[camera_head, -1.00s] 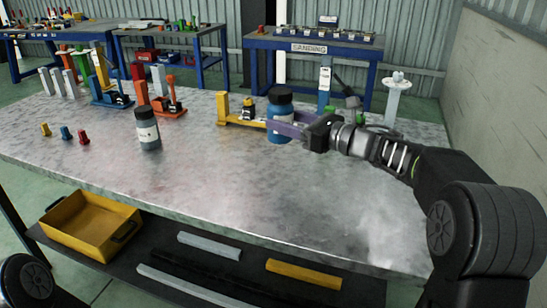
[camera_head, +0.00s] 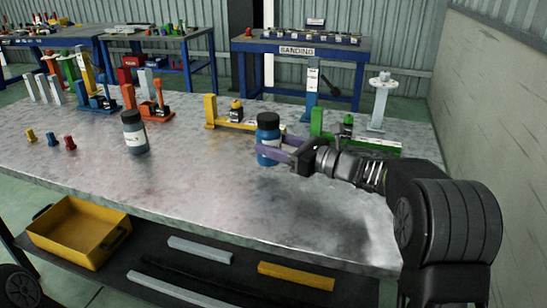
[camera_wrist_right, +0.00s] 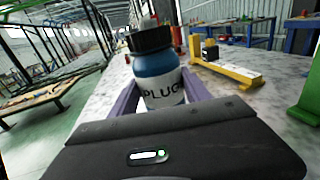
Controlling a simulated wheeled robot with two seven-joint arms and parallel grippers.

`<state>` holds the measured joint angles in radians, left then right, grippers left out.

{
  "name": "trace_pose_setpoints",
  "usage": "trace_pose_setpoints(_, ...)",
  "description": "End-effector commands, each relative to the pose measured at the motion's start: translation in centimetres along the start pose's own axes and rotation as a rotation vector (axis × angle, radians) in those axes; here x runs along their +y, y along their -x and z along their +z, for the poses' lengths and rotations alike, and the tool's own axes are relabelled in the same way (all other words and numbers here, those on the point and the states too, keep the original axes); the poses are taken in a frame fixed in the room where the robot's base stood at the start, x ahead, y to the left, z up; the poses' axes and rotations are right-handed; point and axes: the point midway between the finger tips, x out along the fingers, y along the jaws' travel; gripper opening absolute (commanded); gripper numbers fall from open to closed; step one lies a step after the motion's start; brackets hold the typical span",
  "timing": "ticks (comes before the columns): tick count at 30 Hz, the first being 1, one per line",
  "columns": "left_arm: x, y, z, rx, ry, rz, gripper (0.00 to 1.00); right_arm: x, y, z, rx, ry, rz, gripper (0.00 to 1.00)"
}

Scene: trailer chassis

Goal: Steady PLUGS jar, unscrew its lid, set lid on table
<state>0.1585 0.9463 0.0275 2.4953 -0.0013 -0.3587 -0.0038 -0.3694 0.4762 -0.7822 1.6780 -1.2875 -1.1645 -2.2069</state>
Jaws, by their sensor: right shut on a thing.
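The PLUGS jar (camera_head: 266,137) is blue with a white label and a black lid (camera_head: 268,120). It stands upright at the middle right of the table (camera_head: 200,185), with its lid on. My right gripper (camera_head: 272,150) is shut on the jar's body below the lid, its purple fingers on either side. In the right wrist view the jar (camera_wrist_right: 159,85) shows its label between the fingers, partly hidden low down by my gripper. I cannot tell whether its base touches the table. My left gripper is out of view.
A grey jar with a black lid (camera_head: 134,132) stands to the left. Yellow (camera_head: 211,112) and green (camera_head: 318,122) fixtures stand behind the jar. The table's front middle is clear. A yellow tray (camera_head: 75,238) is on the lower shelf.

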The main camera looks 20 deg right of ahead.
Motion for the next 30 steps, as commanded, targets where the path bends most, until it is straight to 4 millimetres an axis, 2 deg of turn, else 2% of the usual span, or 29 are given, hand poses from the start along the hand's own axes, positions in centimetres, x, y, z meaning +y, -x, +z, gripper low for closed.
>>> trace_pose_setpoints(5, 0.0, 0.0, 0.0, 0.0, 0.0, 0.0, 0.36, 0.0, 0.0, -0.2, 0.0, -0.001, 0.0, 0.0)
trace_pose_setpoints(13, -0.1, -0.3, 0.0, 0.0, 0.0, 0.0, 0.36, 0.0, 0.0, -3.6, 0.001, -0.001, -0.001, 0.0)
trace_pose_setpoints(25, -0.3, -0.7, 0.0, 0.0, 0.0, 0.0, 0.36, 0.0, 0.0, -4.0, -0.002, 0.0, 0.0, 0.0)
trace_pose_setpoints(26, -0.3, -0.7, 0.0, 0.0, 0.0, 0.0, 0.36, 0.0, 0.0, -4.0, 0.0, 0.0, -0.001, 0.56)
trace_pose_setpoints(30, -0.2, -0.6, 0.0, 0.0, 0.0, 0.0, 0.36, 0.0, 0.0, -3.9, 0.0, 0.0, -0.001, 0.68)
